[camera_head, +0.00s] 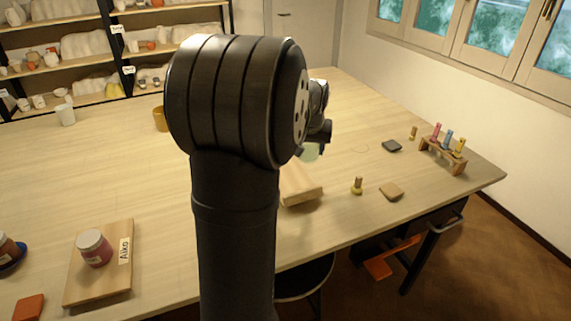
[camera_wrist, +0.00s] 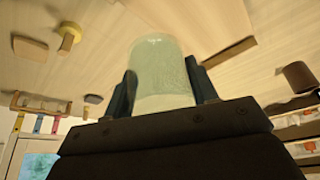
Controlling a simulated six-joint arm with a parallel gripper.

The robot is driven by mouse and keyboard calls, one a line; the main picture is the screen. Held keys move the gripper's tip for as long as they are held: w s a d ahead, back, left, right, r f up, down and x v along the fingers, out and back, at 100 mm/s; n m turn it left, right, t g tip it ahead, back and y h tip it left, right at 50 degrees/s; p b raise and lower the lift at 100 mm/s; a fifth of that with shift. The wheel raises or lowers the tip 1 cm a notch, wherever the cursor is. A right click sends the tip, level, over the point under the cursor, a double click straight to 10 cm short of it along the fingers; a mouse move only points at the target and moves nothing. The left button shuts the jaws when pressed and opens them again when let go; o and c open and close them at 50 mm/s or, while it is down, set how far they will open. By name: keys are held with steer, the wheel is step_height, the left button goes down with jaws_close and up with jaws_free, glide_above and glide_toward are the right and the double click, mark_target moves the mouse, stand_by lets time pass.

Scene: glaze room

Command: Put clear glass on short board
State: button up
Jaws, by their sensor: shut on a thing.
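My gripper (camera_wrist: 164,88) is shut on the clear glass (camera_wrist: 160,62), a pale greenish tumbler between its two fingers. In the head view the glass (camera_head: 311,152) shows just past my arm, behind a plain wooden board (camera_head: 303,190). My arm hides the left part of that board. The board (camera_wrist: 205,28) is beside the glass in the wrist view. I cannot tell whether the glass touches the table. I cannot tell which board is shorter.
A brass-coloured weight (camera_head: 357,186), a tan block (camera_head: 391,191) and a dark pad (camera_head: 392,146) lie to the right. A mustard cup (camera_head: 160,119) and white cup (camera_head: 65,115) stand at the back left.

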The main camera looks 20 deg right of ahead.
steer(key=w+a+f, duration=0.1)
steer(key=w, duration=0.1)
steer(key=w+a+f, duration=0.1)
steer(key=w+f, duration=0.1)
steer(key=w+a+f, duration=0.2)
steer(key=w, duration=0.1)
steer(key=shift+f, duration=1.95)
steer(key=shift+f, duration=0.15)
steer(key=o, duration=1.1)
steer(key=shift+c, duration=0.2)
steer(key=v, duration=1.2)
steer(key=shift+w, duration=0.1)
